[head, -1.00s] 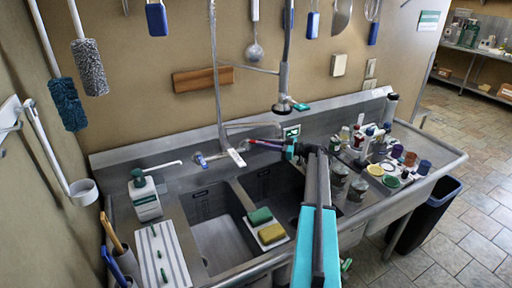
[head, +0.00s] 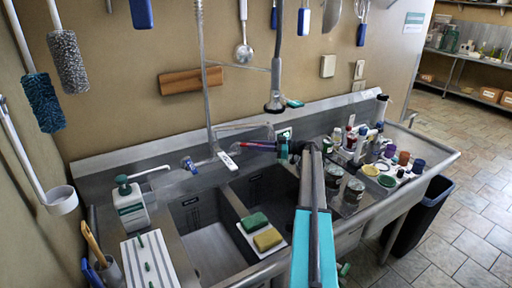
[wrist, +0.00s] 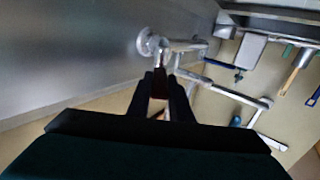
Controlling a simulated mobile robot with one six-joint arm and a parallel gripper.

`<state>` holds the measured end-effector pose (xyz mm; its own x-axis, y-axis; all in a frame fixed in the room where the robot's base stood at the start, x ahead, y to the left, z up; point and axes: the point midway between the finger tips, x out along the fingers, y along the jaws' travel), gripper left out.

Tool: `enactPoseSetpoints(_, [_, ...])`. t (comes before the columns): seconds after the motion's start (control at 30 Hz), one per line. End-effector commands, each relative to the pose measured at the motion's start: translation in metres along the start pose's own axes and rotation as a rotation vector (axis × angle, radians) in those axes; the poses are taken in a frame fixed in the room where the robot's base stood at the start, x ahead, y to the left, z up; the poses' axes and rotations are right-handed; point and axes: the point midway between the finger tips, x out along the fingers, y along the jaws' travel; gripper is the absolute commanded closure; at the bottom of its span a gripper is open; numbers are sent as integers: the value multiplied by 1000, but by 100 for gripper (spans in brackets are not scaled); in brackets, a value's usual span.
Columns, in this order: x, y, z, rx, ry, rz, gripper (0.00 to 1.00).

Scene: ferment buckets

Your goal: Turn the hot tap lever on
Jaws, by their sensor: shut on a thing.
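The hot tap lever (head: 256,145) is a dark red handle at the back of the steel sink, just below the spray hose. In the head view my gripper (head: 277,148) reaches it from the right side. In the wrist view my gripper (wrist: 160,84) has its two dark fingers closed around the dark red lever (wrist: 160,88), which sits between the tips. The metal tap body (wrist: 163,46) is just beyond the fingertips. The blue cold tap (head: 190,164) is further left along the back ledge. The fingers partly hide the lever.
A spray hose nozzle (head: 275,103) hangs close above my gripper. The swing spout (head: 243,127) runs behind the lever. Bottles and jars (head: 352,195) crowd the counter to the right. A green and a yellow sponge (head: 267,239) lie between the basins.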

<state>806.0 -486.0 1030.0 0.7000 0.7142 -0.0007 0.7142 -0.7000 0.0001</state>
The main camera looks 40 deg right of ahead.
Motion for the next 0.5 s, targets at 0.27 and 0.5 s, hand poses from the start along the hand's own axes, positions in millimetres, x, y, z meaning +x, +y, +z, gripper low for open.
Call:
enactPoseSetpoints(0.27, [1,0,1,1,-3,-1,62])
enactPoseSetpoints(0.5, [4,-1,1,1,-2,-4,62])
